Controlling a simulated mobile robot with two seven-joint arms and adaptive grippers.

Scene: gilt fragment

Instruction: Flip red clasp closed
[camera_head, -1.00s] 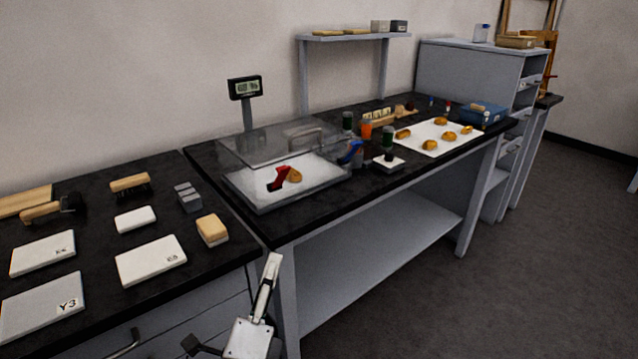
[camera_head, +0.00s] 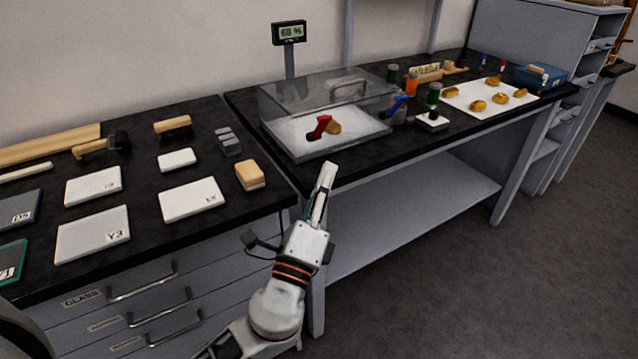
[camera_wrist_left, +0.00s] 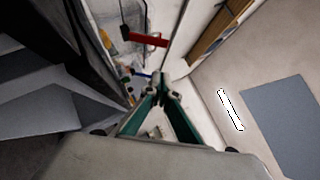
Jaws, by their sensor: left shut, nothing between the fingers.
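The red clasp (camera_head: 319,127) is at the front of a clear-lidded box (camera_head: 300,153) and stands up at a slant. A tan fragment (camera_head: 334,128) shows beside it. In the left wrist view the red clasp (camera_wrist_left: 148,40) is a bar sticking out sideways, above and beyond my fingertips. A blue clasp (camera_head: 396,105) is at the box's right end. My left gripper (camera_head: 326,168) is shut and empty, just in front of the box's front edge, apart from the red clasp. Its closed fingertips (camera_wrist_left: 160,85) show in the wrist view. My right gripper is out of view.
A display (camera_head: 289,33) on a post stands behind the box. White blocks and a tan-topped block (camera_head: 250,175) lie on the left bench. Small jars and a white sheet (camera_head: 480,97) with tan pieces are at right. The space before the bench is open.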

